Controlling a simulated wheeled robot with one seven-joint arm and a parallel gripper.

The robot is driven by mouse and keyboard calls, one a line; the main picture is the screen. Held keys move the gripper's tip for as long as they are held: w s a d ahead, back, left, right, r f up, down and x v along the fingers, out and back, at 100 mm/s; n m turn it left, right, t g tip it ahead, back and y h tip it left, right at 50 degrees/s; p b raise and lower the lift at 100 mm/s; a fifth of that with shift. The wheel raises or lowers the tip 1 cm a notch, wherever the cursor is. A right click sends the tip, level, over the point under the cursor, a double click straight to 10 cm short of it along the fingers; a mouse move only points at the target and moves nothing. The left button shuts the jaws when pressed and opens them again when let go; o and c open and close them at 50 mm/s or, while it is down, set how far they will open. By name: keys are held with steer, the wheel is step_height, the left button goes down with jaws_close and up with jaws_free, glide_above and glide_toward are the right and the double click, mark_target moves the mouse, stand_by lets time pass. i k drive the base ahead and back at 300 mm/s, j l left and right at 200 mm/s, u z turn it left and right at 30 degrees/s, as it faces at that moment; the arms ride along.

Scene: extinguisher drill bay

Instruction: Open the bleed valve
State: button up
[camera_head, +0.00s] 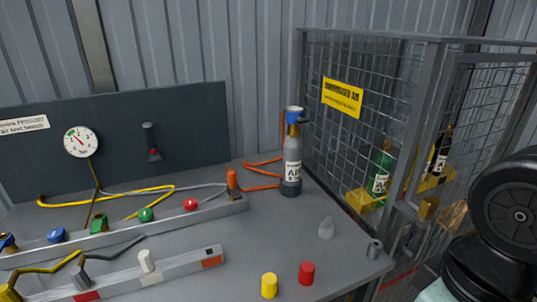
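No part in view is clearly labelled as the bleed valve, so I cannot tell which one it is. A grey lever-like fitting with a red spot (151,141) is on the dark back panel, right of a round white gauge (81,142). A grey rail (120,233) on the bench carries a blue knob (57,235), green fittings (146,215), a red knob (190,204) and an orange fitting (232,181). A nearer rail (190,265) has a white knob (146,261). My gripper is not in view; only dark and pale arm links show at the right edge.
A grey cylinder labelled AIR (292,160) stands upright at the bench's back right. A mesh cage (385,75) with bottles is at the right.

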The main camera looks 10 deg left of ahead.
mark_target(190, 204)
steer(key=u, duration=1.4)
